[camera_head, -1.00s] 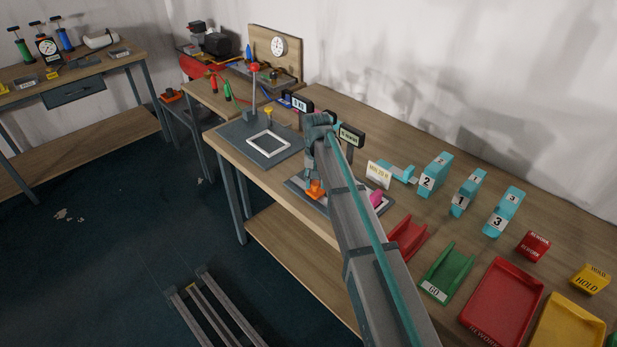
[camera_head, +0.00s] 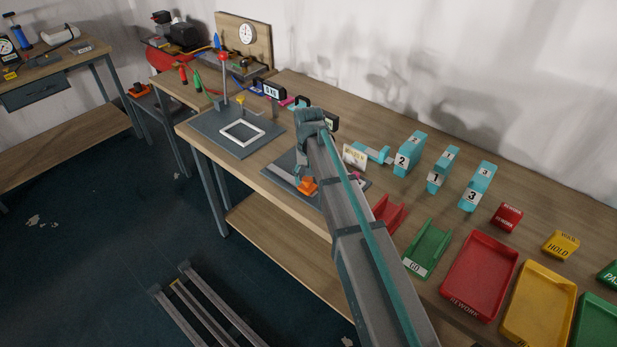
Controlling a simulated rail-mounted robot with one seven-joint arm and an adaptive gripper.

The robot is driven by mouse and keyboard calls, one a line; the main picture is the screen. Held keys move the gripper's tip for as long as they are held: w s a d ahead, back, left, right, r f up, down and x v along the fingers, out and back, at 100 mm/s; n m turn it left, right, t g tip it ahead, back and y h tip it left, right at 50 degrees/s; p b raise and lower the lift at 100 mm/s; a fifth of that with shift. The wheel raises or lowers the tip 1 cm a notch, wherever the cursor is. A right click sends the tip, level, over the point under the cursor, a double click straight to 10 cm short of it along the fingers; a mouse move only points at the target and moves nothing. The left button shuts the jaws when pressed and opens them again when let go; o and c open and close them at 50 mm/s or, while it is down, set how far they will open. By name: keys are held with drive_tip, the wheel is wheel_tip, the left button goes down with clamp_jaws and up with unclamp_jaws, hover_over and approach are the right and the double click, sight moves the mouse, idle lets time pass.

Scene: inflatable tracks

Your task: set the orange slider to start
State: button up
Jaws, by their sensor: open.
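The orange slider (camera_head: 308,187) sits on a dark base plate (camera_head: 273,173) near the front edge of the workbench. A light rail (camera_head: 285,172) shows on the plate to the left of the slider. My gripper (camera_head: 301,176) points down at the slider, just at its upper left side, and is open. I cannot tell whether its fingers touch the slider.
A plate with a white square frame (camera_head: 242,132) and a red-topped post (camera_head: 223,58) stands to the left. Teal numbered blocks (camera_head: 409,155), a red chute (camera_head: 388,214), a green chute (camera_head: 428,249) and red and yellow trays (camera_head: 480,276) lie to the right.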

sight(308, 179)
wheel_tip(308, 179, up, 12)
idle(0.6)
drive_tip(key=shift+a+f, duration=0.1)
